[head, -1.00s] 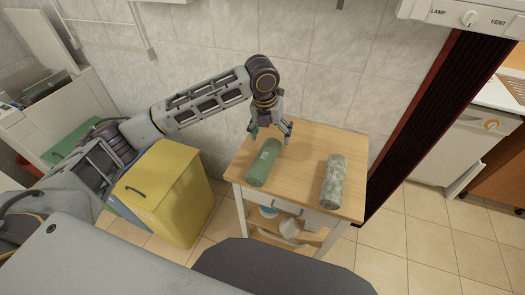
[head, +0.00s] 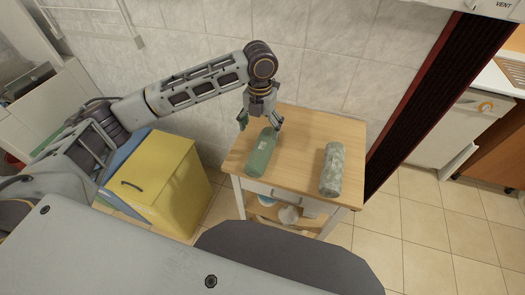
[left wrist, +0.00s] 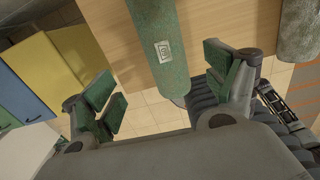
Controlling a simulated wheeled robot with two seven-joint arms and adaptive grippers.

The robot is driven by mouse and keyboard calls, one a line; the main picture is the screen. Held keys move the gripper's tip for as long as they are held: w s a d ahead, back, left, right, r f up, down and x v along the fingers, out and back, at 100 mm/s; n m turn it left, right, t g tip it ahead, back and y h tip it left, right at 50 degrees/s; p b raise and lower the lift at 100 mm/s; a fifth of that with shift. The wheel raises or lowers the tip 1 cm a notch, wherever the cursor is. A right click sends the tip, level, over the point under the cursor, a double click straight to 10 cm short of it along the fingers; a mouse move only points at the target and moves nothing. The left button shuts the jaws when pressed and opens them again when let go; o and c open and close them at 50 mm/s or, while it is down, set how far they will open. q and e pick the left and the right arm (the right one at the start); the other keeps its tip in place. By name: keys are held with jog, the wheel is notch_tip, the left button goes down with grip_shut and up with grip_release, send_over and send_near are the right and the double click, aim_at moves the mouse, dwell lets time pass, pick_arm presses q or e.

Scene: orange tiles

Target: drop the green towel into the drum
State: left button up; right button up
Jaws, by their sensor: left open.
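The green towel (head: 262,152) is rolled up and lies on the wooden top of a small cart. It has a pale label and also shows in the left wrist view (left wrist: 155,40). My left gripper (head: 260,124) is open at the far end of the towel. In the left wrist view its fingers (left wrist: 166,88) are spread on either side of the roll, with nothing held. I cannot tell whether they touch it. My right gripper is not in view. I cannot make out a drum in these frames.
A mottled grey-green roll (head: 332,169) lies to the right on the same cart (head: 297,140). A yellow cabinet (head: 160,185) stands left of the cart, below my left arm. A tiled wall is behind. A white appliance (head: 455,135) stands at the right. Tiled floor is clear at lower right.

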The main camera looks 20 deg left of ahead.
aim_at(262, 146)
pick_arm(q)
jog(key=shift+f, duration=3.4)
jog(key=shift+d+f, duration=0.15)
jog(key=shift+f, duration=1.15)
jog(key=shift+d+f, duration=0.15)
jog(key=shift+f, duration=1.1)
jog(key=c, duration=1.5)
jog(key=shift+r, duration=0.2)
jog(key=shift+r, duration=4.85)
